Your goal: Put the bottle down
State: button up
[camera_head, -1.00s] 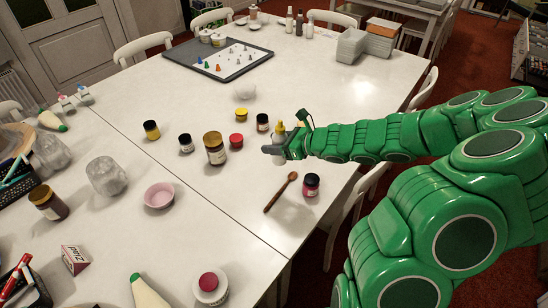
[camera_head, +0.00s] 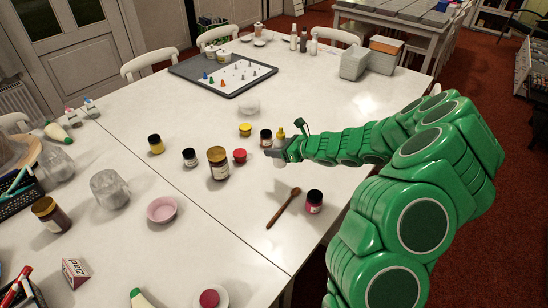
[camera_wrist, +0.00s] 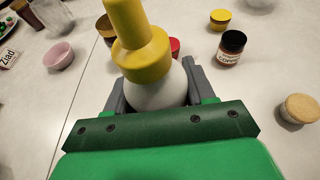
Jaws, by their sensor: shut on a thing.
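The bottle (camera_wrist: 155,93) has a yellow nozzle and collar and a white body. In the wrist view it stands between the two grey fingers of my gripper (camera_wrist: 157,90), which is shut on its body. The fingers hide most of the bottle. I cannot tell whether its base touches the table.
Near the gripper stand a dark-lidded jar (camera_head: 265,138), a red-lidded jar (camera_head: 240,156), a yellow pot (camera_head: 245,130) and a tall gold-lidded jar (camera_head: 218,163). A wooden spoon (camera_head: 284,208) and a pink-labelled jar (camera_head: 314,201) lie nearer the front.

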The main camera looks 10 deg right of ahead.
jog(key=shift+w+a+f, duration=0.1)
jog(key=shift+w+f, duration=0.6)
jog(key=shift+f, duration=0.7)
jog(key=shift+w+f, duration=0.7)
jog(key=shift+f, duration=0.65)
jog(key=shift+w+a+f, duration=0.1)
jog(key=shift+w+f, duration=0.6)
jog(key=shift+f, duration=0.7)
jog(key=shift+f, duration=0.1)
jog(key=o, duration=1.1)
jog(key=shift+d, duration=0.1)
